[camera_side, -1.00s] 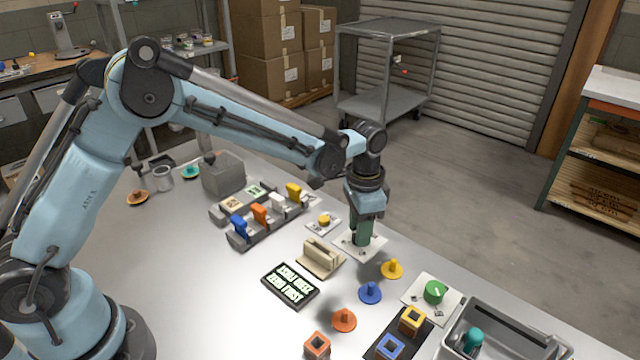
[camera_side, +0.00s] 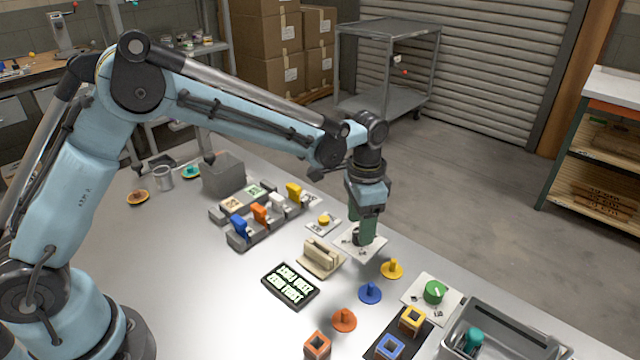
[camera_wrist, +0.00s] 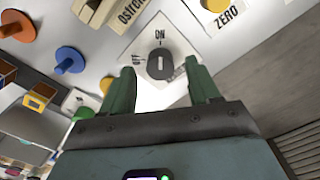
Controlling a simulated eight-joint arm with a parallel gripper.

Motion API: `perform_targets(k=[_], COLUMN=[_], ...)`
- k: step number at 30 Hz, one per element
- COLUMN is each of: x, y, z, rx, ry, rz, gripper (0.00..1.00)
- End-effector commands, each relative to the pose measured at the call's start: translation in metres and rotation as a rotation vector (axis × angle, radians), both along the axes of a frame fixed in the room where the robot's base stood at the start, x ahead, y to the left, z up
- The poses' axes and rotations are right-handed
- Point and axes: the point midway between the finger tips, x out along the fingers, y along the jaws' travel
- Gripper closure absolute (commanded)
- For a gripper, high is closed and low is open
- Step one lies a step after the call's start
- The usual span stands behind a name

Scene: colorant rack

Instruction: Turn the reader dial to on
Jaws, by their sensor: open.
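The reader dial (camera_wrist: 160,64) is a dark round knob on a white plate (camera_wrist: 142,40) marked ON and OFF in the wrist view. Its white line runs up the picture toward the ON label (camera_wrist: 160,34); the OFF label (camera_wrist: 139,60) lies to its left. In the side view the plate (camera_side: 376,246) is under my gripper (camera_side: 365,238), which partly hides the dial. In the wrist view my gripper (camera_wrist: 161,72) is open, with one green finger on each side of the dial and a gap to each. It holds nothing.
A yellow button on a ZERO plate (camera_wrist: 230,18) and a beige slotted holder (camera_side: 321,258) are close by. Yellow (camera_side: 392,268), blue (camera_side: 370,292) and orange (camera_side: 344,319) pegged discs stand nearer the front. A green knob (camera_side: 434,291) sits on another plate.

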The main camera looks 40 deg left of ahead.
Motion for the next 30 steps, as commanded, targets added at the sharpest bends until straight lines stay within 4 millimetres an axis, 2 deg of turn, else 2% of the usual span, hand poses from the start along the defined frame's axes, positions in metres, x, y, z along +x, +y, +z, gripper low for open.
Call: perform_targets(k=[9,15,21,30], x=[0.000,0.000,0.000,0.000], y=[0.000,0.000,0.000,0.000], z=[0.065,0.093,0.105,0.105], rx=[0.000,0.001,0.001,0.001], ry=[0.000,0.001,0.001,0.001], rz=[0.000,0.000,-0.001,0.000], gripper=[0.39,0.39,0.39,0.39])
